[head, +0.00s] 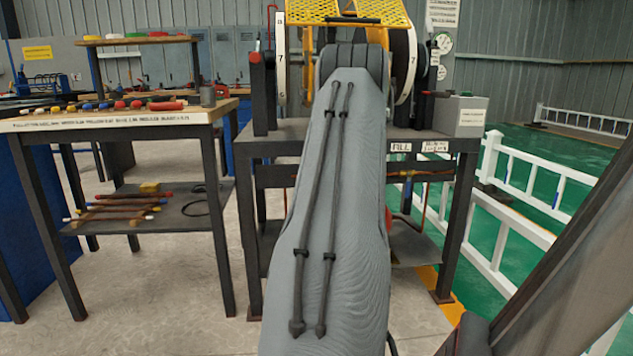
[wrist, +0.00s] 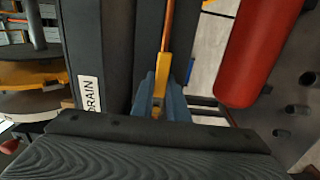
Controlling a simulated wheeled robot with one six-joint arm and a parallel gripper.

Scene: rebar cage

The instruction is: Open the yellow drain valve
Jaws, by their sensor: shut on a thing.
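In the wrist view, the yellow drain valve handle (wrist: 162,70) lies between the blue fingers of my gripper (wrist: 159,92), which are shut on its near end. The handle runs lengthwise away from the gripper, in line with an orange-brown rod or pipe (wrist: 168,28). A white label reading "DRAIN" (wrist: 88,93) is on the dark surface to the left. In the head view, my grey arm covers the middle, and the gripper and the drain handle are hidden.
A red cylinder (wrist: 254,52) stands close right of the fingers. In the head view, a dark steel bench (head: 290,132) carries the machine and a "FILL" label (head: 401,147). A tool table (head: 120,118) is at left and a white railing (head: 520,190) at right.

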